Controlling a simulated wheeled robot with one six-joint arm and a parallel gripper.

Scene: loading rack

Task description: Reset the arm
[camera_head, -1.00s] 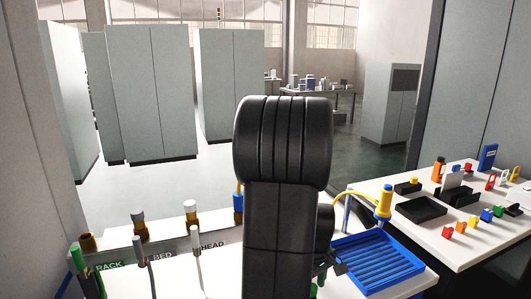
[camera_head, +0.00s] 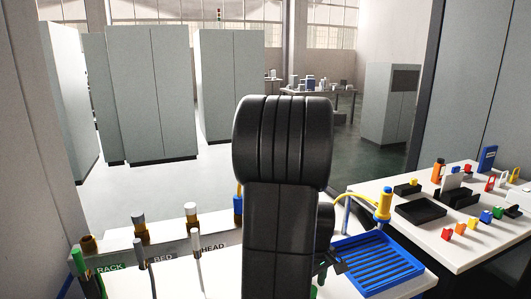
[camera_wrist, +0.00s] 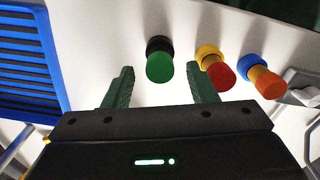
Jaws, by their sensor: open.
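My arm stands upright in the middle of the head view and hides much of the rack behind it. My gripper (camera_wrist: 159,88) shows in the wrist view with its two green fingers spread apart and nothing between them. A green-capped coupling (camera_wrist: 160,62) lies beyond the fingertips, apart from them. In the head view only a small dark part of the gripper shows beside the blue tray (camera_head: 378,262), at my arm's right edge.
A rack with RACK, BED and HEAD labels (camera_head: 163,257) carries several fittings at left. The right table (camera_head: 448,250) holds black bins and coloured parts. Red-and-yellow (camera_wrist: 215,68) and orange-and-blue (camera_wrist: 262,77) fittings show in the wrist view.

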